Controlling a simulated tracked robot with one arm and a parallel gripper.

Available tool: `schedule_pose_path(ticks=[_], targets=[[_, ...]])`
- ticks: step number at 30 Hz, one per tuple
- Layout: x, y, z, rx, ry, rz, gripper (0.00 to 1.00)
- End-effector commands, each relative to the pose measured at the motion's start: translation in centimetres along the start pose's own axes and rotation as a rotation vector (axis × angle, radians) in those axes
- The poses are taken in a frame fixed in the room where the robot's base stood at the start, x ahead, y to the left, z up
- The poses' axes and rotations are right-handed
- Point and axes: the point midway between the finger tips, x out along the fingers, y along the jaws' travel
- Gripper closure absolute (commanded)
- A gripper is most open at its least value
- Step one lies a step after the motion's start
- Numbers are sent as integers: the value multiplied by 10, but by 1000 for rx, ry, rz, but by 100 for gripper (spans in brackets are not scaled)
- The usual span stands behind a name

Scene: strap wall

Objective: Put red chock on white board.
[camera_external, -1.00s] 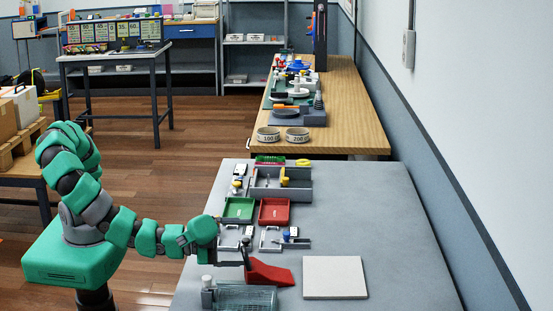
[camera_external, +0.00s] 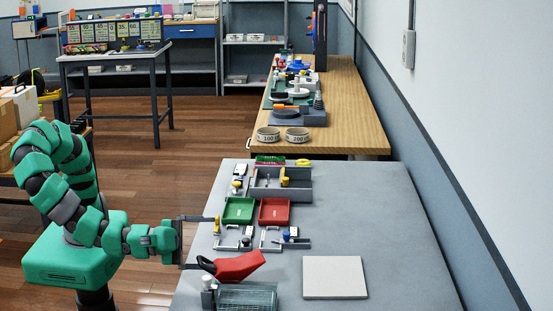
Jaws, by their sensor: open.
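The red chock (camera_external: 240,266), a wedge with a black loop at its left end, is at the front left of the grey table, left of the white board (camera_external: 335,278). It looks turned, its right end pointing up and right in the picture; whether it lies flat I cannot tell. The white board lies flat and bare. My gripper (camera_external: 203,242) is open and empty at the table's left edge, left of the chock. Its fingers are wide apart. The lower finger is close to the black loop; whether they touch I cannot tell.
A wire basket (camera_external: 246,297) stands just in front of the chock, with a small grey-and-white item (camera_external: 208,291) beside it. Green (camera_external: 239,210) and red (camera_external: 274,211) trays and small fixtures lie behind. The table right of and behind the board is clear.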

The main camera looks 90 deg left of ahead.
Motion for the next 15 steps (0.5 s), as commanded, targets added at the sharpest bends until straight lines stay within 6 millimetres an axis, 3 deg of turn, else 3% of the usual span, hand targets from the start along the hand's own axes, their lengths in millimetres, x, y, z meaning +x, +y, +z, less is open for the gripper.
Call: schedule_pose_path(ticks=[5, 15], targets=[[-23, 2, 0, -1, 2, 6, 0], [-36, 2, 1, -5, -1, -1, 0]])
